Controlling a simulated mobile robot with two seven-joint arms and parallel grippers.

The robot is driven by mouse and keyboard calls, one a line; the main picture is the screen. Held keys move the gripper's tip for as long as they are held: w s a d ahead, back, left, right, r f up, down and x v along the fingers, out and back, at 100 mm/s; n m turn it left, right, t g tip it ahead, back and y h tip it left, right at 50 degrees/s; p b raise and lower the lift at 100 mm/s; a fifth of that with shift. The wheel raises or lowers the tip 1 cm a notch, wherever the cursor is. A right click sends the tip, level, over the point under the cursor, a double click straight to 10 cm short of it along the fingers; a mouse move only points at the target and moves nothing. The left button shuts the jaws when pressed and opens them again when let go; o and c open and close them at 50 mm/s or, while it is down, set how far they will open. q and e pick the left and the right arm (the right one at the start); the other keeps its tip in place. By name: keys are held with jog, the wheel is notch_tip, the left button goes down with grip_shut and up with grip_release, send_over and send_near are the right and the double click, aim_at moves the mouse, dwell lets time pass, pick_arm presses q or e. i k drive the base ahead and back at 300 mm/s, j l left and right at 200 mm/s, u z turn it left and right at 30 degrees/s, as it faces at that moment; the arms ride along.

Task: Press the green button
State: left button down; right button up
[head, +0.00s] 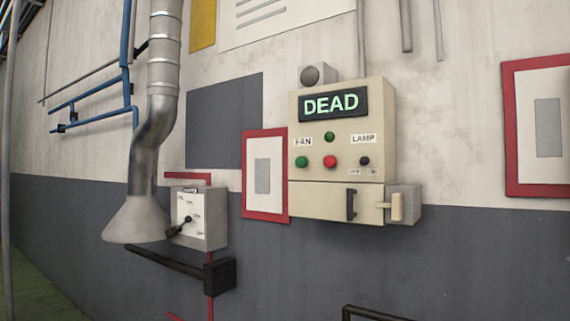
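A cream control box (375,125) is on the wall right of centre. A round green button (301,161) is at the left of its front, below a label reading FAN. A red button (330,162) is just right of it. A smaller green round piece (329,137) sits above the red one; I cannot tell whether it is a button or a light. A display (333,104) at the top reads DEAD in green letters. Neither of my grippers is in the head view.
A black knob (364,161) is below the LAMP label. A drawer-like panel (325,199) with a dark handle and a side box (404,204) with a cream lever are below. A metal duct (160,110), dial box (200,217) and dark bar (165,261) are at left.

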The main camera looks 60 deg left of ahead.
aim_at(300, 162)
jog(key=k+j, duration=0.1)
jog(key=j, duration=0.2)
jog(key=k+j, duration=0.1)
jog(key=j, duration=0.25)
jog(key=k+j, duration=0.15)
jog(key=j, duration=0.15)
jog(key=k+j, duration=0.1)
jog(key=j, duration=0.25)
